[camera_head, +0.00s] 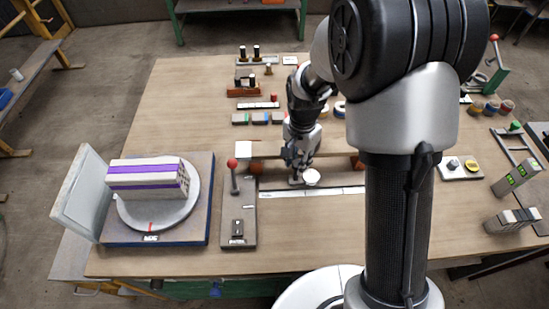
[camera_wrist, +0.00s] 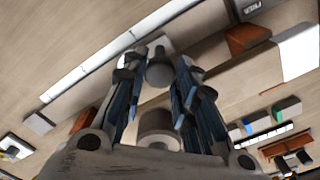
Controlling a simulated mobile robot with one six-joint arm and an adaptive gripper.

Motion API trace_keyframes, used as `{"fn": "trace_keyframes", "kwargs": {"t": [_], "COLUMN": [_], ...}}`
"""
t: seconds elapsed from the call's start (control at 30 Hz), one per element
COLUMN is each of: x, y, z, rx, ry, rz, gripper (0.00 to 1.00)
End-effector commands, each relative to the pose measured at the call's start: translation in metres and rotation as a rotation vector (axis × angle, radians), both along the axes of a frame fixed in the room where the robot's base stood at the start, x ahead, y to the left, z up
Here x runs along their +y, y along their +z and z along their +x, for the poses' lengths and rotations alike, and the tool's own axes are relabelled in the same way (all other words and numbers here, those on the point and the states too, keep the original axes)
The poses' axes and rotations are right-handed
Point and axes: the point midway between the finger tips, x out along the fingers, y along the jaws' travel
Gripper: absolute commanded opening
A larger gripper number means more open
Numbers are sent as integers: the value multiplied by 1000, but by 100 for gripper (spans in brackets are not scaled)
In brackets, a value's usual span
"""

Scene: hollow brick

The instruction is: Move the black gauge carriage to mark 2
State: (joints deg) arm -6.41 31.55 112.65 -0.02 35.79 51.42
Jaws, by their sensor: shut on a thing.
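My gripper (camera_head: 297,166) reaches down over the middle of the measuring rail in the head view. In the wrist view its two fingers (camera_wrist: 160,65) close around a dark grey round knob (camera_wrist: 159,70), which appears to belong to the gauge carriage (camera_head: 296,181). Most of the carriage is hidden by my gripper; a white round face (camera_head: 311,177) shows beside it. A long white scale strip (camera_head: 330,191) runs along the front of the rail, and also crosses the wrist view (camera_wrist: 100,60). Its marks are too small to read.
Brown blocks (camera_head: 257,168) stand at the rail ends. Left of it is a grey plate with a red-knobbed lever (camera_head: 232,164). Further left, a turntable (camera_head: 190,213) carries a white and purple block (camera_head: 148,179). The front of the table (camera_head: 300,235) is clear.

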Motion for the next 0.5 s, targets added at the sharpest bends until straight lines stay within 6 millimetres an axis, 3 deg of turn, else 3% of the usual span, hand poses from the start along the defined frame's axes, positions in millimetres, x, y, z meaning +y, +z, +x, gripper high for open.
{"fn": "trace_keyframes", "kwargs": {"t": [0.03, 0.2, 0.5], "x": [-19, -69, -130], "y": [2, 1, 1], "z": [0, -1, 0], "rx": [1, 1, 1], "ry": [-10, -9, -4], "rz": [0, 0, 1], "gripper": [0, 0, 0]}}
